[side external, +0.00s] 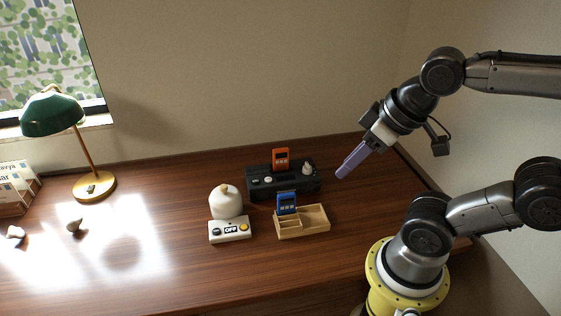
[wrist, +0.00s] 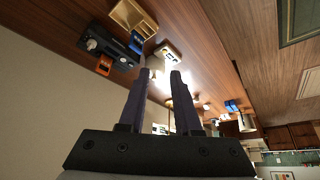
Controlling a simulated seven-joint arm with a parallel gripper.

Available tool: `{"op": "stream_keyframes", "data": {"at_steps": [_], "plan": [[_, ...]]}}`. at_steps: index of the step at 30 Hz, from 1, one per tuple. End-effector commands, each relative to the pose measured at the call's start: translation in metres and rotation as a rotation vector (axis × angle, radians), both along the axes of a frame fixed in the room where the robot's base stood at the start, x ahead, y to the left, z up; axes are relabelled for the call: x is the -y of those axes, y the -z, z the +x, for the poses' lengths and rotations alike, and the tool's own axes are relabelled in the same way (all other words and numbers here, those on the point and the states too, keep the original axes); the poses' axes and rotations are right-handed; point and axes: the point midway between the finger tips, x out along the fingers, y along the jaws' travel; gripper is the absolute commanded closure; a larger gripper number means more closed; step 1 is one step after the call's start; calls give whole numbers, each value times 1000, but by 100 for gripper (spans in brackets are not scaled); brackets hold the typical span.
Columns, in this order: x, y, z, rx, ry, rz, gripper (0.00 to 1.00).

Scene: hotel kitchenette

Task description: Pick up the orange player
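The orange player (side external: 281,159) stands upright in a black dock (side external: 262,190) near the back of the desk. In the wrist view, the orange player (wrist: 104,65) is at the upper left, beside the fingers. My gripper (side external: 343,172) is in the air to the right of the dock, its purple fingers tilted down and left. In the wrist view, the two fingertips of my gripper (wrist: 160,74) are apart with nothing between them. My gripper is clear of the orange player.
A blue player (side external: 287,202) stands in a wooden tray (side external: 316,217) before the dock. Left of it are a round white jar (side external: 226,202) and a white OFF box (side external: 229,231). A green lamp (side external: 57,114) stands at the left. The desk's right side is clear.

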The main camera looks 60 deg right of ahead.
Motion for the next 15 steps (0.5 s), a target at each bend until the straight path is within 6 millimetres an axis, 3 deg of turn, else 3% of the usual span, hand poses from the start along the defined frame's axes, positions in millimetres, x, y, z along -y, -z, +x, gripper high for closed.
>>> {"op": "stream_keyframes", "data": {"at_steps": [1,10,15], "plan": [[0,0,0,0,0,0,57],[0,0,0,0,0,0,3],[0,0,0,0,0,0,0]]}}
